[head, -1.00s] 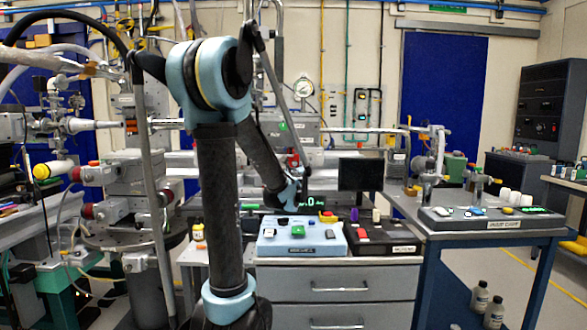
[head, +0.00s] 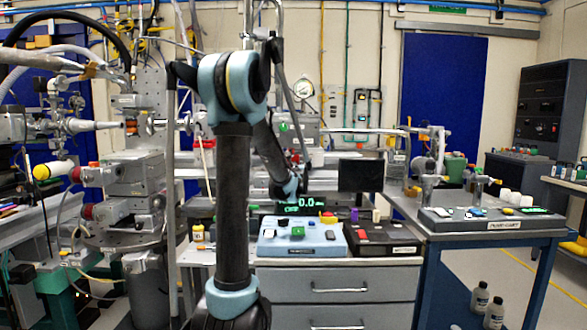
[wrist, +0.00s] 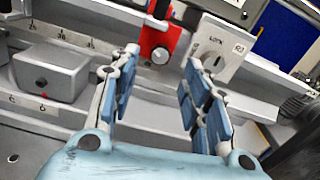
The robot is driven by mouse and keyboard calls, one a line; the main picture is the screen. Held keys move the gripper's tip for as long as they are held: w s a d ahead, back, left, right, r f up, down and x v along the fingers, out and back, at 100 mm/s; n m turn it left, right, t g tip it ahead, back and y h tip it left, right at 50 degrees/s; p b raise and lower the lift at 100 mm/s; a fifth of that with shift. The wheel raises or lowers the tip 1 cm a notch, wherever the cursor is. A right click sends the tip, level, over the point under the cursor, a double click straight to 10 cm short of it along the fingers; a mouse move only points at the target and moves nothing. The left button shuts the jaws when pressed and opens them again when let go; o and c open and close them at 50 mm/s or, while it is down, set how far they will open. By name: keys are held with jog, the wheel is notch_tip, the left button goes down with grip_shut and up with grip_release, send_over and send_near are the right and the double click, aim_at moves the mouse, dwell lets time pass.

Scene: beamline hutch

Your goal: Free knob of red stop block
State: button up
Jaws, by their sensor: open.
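The red stop block (wrist: 166,26) shows in the wrist view at top centre, on a grey rail. Its knob (wrist: 160,54) is a round grey-white disc on the block's lower front face. My gripper (wrist: 157,78) is open, its blue pads on either side of the picture, with nothing between them. From this angle, the knob appears between and beyond the fingertips, apart from them. In the head view my arm reaches behind the control panels, and I cannot make out the gripper or the red block there.
A pale plate (wrist: 220,50) stands right beside the red block. A grey box (wrist: 52,72) sits left on the rail bed. In the head view, a blue-grey control box (head: 300,238) and a black one (head: 380,238) stand on the drawer cabinet (head: 338,284) before my arm.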

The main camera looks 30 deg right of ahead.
aim_at(295, 164)
jog(key=x, duration=0.7)
jog(key=shift+w+d, duration=0.15)
jog(key=shift+w, duration=0.15)
grip_shut()
